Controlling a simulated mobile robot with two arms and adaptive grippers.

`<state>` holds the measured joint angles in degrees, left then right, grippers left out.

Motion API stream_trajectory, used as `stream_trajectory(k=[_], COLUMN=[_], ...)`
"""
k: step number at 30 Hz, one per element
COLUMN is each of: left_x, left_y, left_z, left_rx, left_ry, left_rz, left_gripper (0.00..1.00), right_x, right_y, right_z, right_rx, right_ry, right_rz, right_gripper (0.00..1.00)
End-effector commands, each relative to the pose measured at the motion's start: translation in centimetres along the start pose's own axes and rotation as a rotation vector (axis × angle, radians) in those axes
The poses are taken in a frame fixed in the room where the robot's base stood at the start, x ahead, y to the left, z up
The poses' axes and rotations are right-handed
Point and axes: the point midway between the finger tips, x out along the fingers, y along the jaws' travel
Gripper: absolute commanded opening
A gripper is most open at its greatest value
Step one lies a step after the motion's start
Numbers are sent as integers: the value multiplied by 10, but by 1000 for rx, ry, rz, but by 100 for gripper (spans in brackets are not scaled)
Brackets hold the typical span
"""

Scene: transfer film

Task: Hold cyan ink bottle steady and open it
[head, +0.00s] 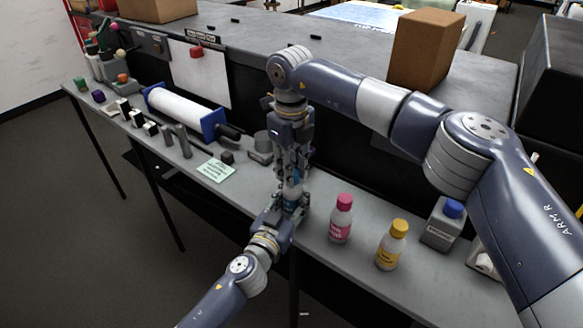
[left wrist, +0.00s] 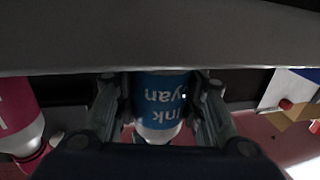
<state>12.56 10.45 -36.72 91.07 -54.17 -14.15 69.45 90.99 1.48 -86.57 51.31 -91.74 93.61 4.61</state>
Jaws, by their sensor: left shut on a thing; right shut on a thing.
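The cyan ink bottle (head: 292,192) stands upright near the front edge of the narrow grey table, mostly hidden by my grippers. The left wrist view shows its blue label (left wrist: 162,95), with the lettering upside down, between my left fingers. My left gripper (head: 290,201) comes in from the front and is shut around the bottle's body. My right gripper (head: 292,172) points straight down above it and is shut on the bottle's cap. The cap is hidden by the right fingers, so I cannot tell whether it has turned.
A magenta bottle (head: 341,218) and a yellow bottle (head: 391,244) stand to the right, with a grey blue-capped container (head: 443,222) beyond. A pale green note (head: 214,170), a white roller (head: 186,110) and small blocks lie left. A cardboard box (head: 425,48) stands on the higher counter behind.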

Motion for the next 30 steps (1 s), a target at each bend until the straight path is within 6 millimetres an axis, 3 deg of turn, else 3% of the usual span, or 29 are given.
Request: stream_trajectory(k=[1, 7, 30], left_x=[0, 0, 1], left_y=[10, 10, 6], left_z=[1, 1, 2], left_rx=[4, 4, -1], left_ry=[0, 0, -2], left_rz=[19, 19, 13], left_gripper=[0, 0, 0], right_x=[-1, -1, 0], right_y=[11, 15, 9], right_z=[3, 1, -10], right_rx=[-92, -425, -1664], right_ry=[-10, -12, -12], right_rz=[16, 18, 12], right_gripper=[0, 0, 0])
